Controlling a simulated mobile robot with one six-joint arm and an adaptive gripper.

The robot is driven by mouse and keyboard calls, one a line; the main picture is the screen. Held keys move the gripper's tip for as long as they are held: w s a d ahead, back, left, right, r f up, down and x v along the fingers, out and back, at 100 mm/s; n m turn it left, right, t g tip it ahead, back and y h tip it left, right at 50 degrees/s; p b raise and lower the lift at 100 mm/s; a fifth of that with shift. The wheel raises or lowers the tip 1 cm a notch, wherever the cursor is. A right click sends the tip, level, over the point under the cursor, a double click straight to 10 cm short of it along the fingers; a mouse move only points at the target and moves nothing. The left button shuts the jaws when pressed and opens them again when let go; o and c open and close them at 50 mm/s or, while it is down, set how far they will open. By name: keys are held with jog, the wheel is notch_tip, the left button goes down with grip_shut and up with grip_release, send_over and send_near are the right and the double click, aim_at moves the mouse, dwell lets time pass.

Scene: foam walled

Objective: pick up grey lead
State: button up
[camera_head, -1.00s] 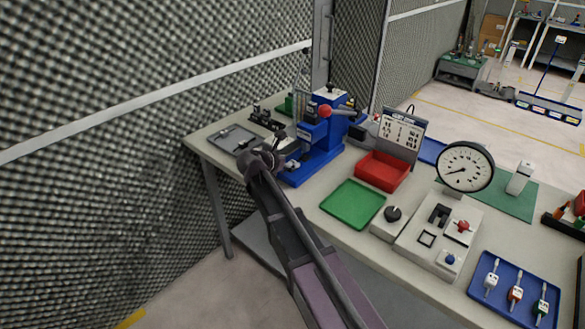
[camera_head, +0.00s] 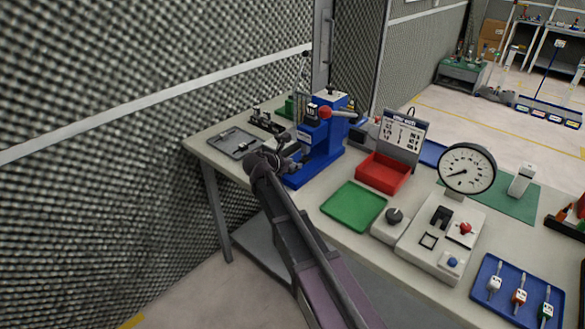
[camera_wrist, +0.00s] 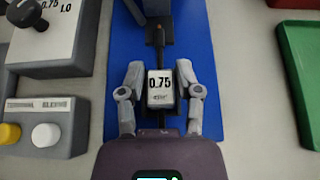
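A pale grey block marked 0.75 (camera_wrist: 160,88), with smaller text too blurred to read surely, lies in the middle of the wrist view. A dark thin stem runs from its upper edge; this looks like the grey lead. It is over the blue base of the press (camera_head: 318,140). My gripper (camera_wrist: 160,76) has one finger on each side of the block, with narrow gaps seeming to show, so it looks open around it. In the head view my gripper (camera_head: 287,153) is at the front left of the press, and the block is hard to make out there.
A grey tray (camera_head: 234,142) lies left of the press. A green tray (camera_head: 353,207) and red bin (camera_head: 383,173) stand to its right. A foam wall (camera_head: 120,170) is at left.

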grip_shut()
jog(key=shift+r, duration=0.15)
notch_tip(320, 180, up, 3)
jog(key=p, duration=0.3)
jog(key=shift+r+p, duration=0.2)
jog(key=shift+p, duration=0.1)
jog(key=s+a, duration=0.3)
jog(key=s, duration=0.4)
jog(key=s+a+r+p, duration=0.1)
jog(key=s+a, duration=0.3)
jog(key=s, duration=0.3)
jog(key=shift+s+a+r, duration=0.15)
